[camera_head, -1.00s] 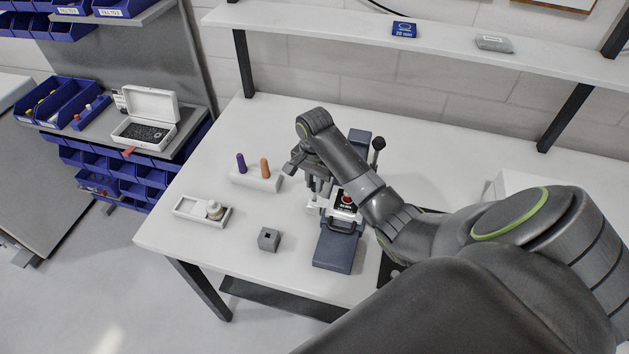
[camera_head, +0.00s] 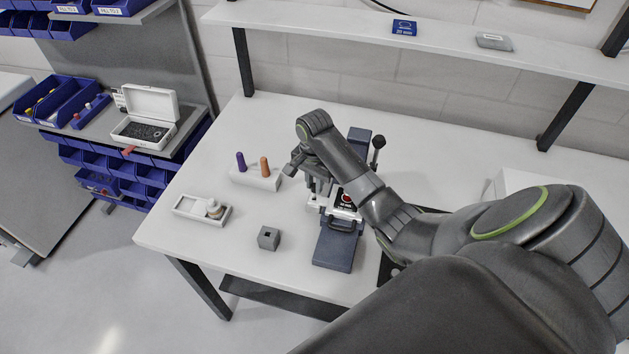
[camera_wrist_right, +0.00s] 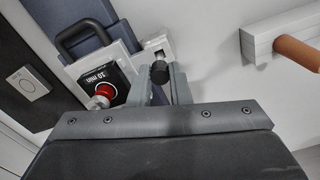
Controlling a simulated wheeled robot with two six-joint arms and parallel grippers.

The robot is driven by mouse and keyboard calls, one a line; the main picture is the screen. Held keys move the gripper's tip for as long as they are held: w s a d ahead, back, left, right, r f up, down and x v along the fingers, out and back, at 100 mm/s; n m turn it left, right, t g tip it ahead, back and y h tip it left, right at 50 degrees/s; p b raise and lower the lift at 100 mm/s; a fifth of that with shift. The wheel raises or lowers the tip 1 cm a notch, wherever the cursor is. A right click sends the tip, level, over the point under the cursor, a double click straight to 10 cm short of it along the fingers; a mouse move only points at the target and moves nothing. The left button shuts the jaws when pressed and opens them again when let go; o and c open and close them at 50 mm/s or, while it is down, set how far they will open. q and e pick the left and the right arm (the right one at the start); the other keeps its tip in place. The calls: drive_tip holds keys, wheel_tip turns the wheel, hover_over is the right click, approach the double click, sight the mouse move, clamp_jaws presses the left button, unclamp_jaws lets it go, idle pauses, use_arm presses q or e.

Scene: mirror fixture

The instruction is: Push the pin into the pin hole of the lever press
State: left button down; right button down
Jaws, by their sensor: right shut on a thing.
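The lever press (camera_head: 334,250) is a blue-grey fixture near the middle of the table, with a black-knobbed lever (camera_head: 378,143) upright at its back. In the right wrist view its blue-grey body (camera_wrist_right: 58,12), black handle, "10 mm" label and red button (camera_wrist_right: 104,91) show. My right gripper (camera_head: 318,192) is low at the left side of the press. In the wrist view my right gripper (camera_wrist_right: 161,76) is shut on the pin's black head (camera_wrist_right: 160,72). The pin's grey end points at the white bracket (camera_wrist_right: 152,43) of the press; I cannot tell how deep it sits. The left gripper is not in view.
A white holder (camera_head: 255,181) with a purple and an orange peg stands left of the gripper. A white tray (camera_head: 190,208) with a round part and a grey square block (camera_head: 269,238) lie at front left. A shelf (camera_head: 450,42) spans the back.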

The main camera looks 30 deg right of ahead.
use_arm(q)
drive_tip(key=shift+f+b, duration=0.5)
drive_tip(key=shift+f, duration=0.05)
use_arm(e)
drive_tip(key=shift+f, duration=1.85)
drive_tip(key=c, duration=1.3)
unclamp_jaws()
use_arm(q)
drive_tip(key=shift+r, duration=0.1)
use_arm(e)
drive_tip(key=shift+r, duration=0.15)
